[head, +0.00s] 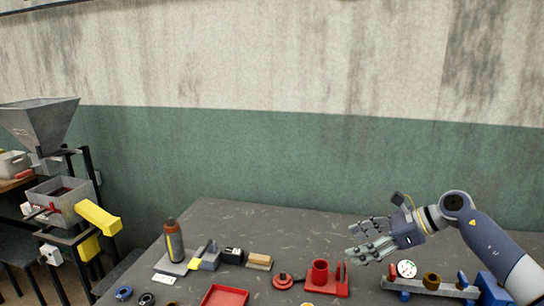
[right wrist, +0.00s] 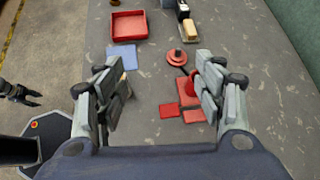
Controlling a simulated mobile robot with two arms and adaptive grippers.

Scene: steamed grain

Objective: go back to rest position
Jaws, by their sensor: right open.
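My right gripper (head: 360,240) is raised above the right part of the table in the head view, its fingers pointing left. In the right wrist view its two fingers (right wrist: 155,75) are spread apart with nothing between them. Below it are a red fixture with a round cup (head: 320,272) and a red knobbed disc (head: 283,281). My left gripper does not show in the head view. A small dark gripper-like shape (right wrist: 18,93) at the left edge of the right wrist view may be it; its jaws are too small to judge.
The grey table (head: 240,226) holds a red tray (head: 224,296), a dark bottle (head: 173,240), a wooden-topped block (head: 259,261) and a gauge (head: 406,269) on a rack near my right arm. A hopper machine (head: 62,198) stands at left. The wall (head: 250,150) is behind.

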